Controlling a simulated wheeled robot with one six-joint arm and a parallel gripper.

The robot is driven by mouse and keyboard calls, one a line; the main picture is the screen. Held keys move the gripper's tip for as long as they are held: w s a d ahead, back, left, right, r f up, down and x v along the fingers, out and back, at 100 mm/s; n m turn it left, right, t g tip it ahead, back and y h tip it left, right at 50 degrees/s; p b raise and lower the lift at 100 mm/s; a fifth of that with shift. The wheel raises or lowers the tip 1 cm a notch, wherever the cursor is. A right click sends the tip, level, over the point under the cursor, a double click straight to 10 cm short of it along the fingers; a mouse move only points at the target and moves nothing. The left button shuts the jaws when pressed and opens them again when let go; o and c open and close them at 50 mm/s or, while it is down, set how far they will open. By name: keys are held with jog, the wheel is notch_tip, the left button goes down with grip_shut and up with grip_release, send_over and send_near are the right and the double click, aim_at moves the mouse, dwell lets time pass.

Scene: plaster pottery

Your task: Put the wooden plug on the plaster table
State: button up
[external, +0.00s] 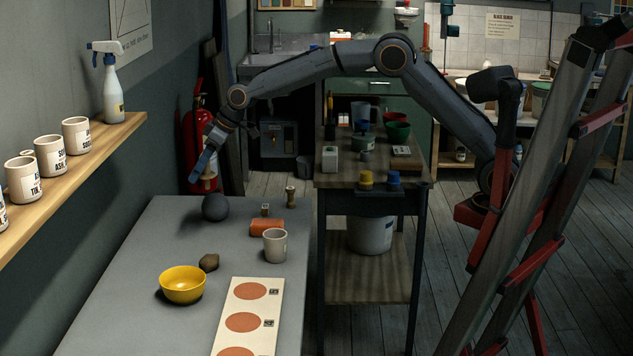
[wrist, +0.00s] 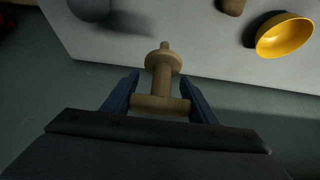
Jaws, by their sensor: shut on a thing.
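My gripper (external: 201,168) is raised above the far left end of the grey table (external: 205,330), tilted down, near the wall side. In the wrist view its two blue fingers (wrist: 163,103) are closed around a pale brown wooden plug (wrist: 162,84). The plug has a round flange and a small knob at its far end, which point toward the table. It is held up in the air, apart from the tabletop. In the external view I cannot make out the plug at the fingertips.
A dark ball (external: 215,207), an orange block (external: 267,228), a grey cup (external: 275,246), a brown lump (external: 209,262), a yellow bowl (external: 183,285) and a board with orange circles (external: 262,282) are on the table. A small wooden piece (external: 291,194) stands at its back. The left side is clear.

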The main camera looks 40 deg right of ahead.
jog(key=w+d+f+m+t+h, duration=0.1)
jog(key=w+d+m, duration=0.35)
jog(key=d, duration=0.95)
jog(key=w+d+f+m+h, duration=0.1)
jog(key=w+d+m+h, duration=0.1)
jog(key=w+d, duration=0.9)
jog(key=w+d+f+m+t+h, duration=0.1)
jog(key=w+d+m, duration=0.2)
jog(key=d, duration=1.4)
jog(key=s+d+f+m+g+h+b, duration=0.1)
jog(key=s+d+m+h, duration=0.15)
jog(key=d, duration=1.25)
jog(key=s+d+f+m+h, duration=0.1)
jog(key=s+d+m, duration=0.15)
jog(key=d, duration=1.25)
jog(key=s+d+f+m+g+h+b, duration=0.1)
jog(key=d+m+h, duration=0.15)
jog(key=d, duration=1.35)
jog(key=shift+m+y, duration=0.4)
jog(key=shift+m, duration=0.1)
jog(key=shift+s+d+f+p, duration=0.15)
jog(key=shift+f+p, duration=0.6)
jog(key=shift+f, duration=1.7)
jog(key=shift+s+d+f+p, duration=0.1)
jog(key=shift+f+p, duration=0.6)
jog(key=shift+f, duration=1.7)
jog(key=shift+f, duration=0.1)
